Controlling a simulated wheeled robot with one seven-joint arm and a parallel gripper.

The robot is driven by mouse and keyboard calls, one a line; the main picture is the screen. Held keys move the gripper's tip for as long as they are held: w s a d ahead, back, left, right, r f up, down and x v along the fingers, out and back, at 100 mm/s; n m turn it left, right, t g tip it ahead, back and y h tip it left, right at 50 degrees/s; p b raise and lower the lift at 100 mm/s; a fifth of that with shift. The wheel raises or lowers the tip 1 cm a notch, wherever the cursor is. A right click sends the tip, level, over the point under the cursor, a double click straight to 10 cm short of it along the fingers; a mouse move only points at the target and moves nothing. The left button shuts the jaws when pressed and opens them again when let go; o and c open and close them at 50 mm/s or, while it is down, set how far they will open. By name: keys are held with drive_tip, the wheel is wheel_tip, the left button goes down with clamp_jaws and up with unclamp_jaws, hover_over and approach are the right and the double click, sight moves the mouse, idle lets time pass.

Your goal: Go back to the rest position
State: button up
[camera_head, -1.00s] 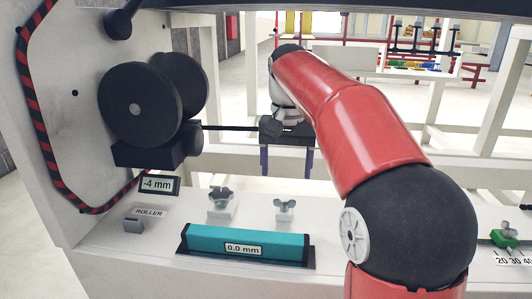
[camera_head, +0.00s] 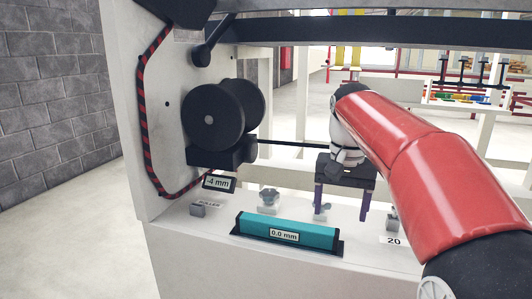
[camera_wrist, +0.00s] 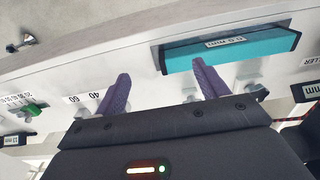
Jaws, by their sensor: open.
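My gripper (camera_head: 341,212) hangs below my red arm, in front of the rack, its two purple fingers pointing down and apart. In the wrist view the fingers (camera_wrist: 160,72) are spread with nothing between them. The gripper is above the white ledge (camera_head: 385,258), to the right of the black rollers (camera_head: 214,118). A teal block (camera_head: 285,232) labelled "0.0 mm" lies on the ledge, left of and below the gripper in the head view. It also shows in the wrist view (camera_wrist: 232,52) beyond the fingers.
A dark strip (camera_head: 290,143) runs right from the rollers, behind my gripper. Grey clamp knobs (camera_head: 269,198) stand on the ledge near the fingers. A "-4 mm" display (camera_head: 219,182) sits below the rollers. A green slider (camera_wrist: 35,109) is at left in the wrist view. Floor at left is clear.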

drive_tip(key=s+f+n+t, duration=0.1)
drive_tip(key=s+f+t, duration=0.1)
drive_tip(key=s+f, duration=0.4)
drive_tip(key=s+f+n+t, duration=0.2)
drive_tip(key=s+f, duration=0.5)
drive_tip(key=s, duration=0.8)
drive_tip(key=shift+f+n+t, duration=0.25)
drive_tip(key=shift+n+t, duration=0.05)
drive_tip(key=shift+t, duration=0.3)
